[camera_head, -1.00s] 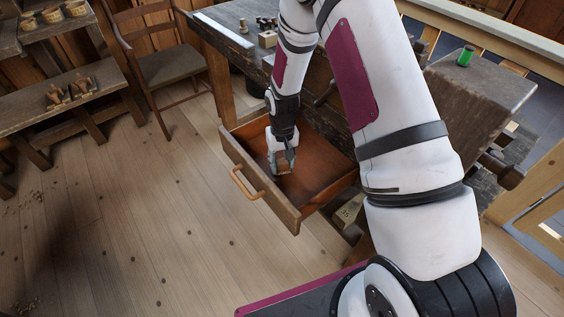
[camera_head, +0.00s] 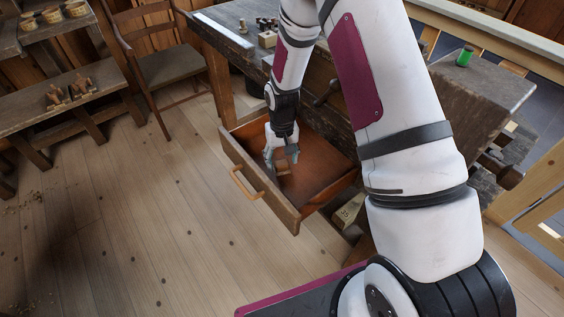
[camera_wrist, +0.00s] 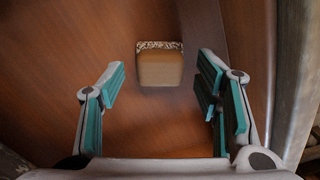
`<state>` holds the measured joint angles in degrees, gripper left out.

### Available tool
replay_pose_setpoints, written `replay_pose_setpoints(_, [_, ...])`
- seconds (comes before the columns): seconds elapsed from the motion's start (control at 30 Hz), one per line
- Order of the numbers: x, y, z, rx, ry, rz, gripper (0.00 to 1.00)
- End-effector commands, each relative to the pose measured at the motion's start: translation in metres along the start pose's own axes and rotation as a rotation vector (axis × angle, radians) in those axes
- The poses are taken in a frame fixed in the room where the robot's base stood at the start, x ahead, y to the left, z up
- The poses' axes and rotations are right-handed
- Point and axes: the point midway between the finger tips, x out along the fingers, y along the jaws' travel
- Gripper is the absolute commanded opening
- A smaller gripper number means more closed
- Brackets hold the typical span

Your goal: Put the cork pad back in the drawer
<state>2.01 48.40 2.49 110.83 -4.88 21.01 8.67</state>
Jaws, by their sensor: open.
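The cork pad (camera_wrist: 160,66) is a small tan block with a speckled edge. It lies on the reddish-brown floor of the open drawer (camera_wrist: 150,130), beyond my fingertips in the wrist view. My gripper (camera_wrist: 160,84) is open, with its teal finger pads apart on either side and a gap between them and the pad. In the head view my gripper (camera_head: 281,156) points down inside the pulled-out drawer (camera_head: 262,193), and the pad (camera_head: 282,169) shows partly between the fingers.
The drawer's front panel with its wooden handle (camera_head: 246,184) faces the open plank floor (camera_head: 130,220). The workbench (camera_head: 235,40) stands above and behind it. A chair (camera_head: 172,66) stands at the back left. A green spool (camera_head: 465,56) stands on a wooden surface at right.

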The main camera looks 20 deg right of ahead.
Motion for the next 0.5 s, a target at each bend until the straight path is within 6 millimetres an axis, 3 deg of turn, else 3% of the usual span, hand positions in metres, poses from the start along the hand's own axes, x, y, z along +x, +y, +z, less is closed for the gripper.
replay_pose_setpoints(0.3, [-0.067,0.000,-0.001,0.000,0.004,0.000,0.58])
replay_pose_setpoints(0.5, [-0.094,0.000,0.000,0.000,0.002,0.000,0.58])
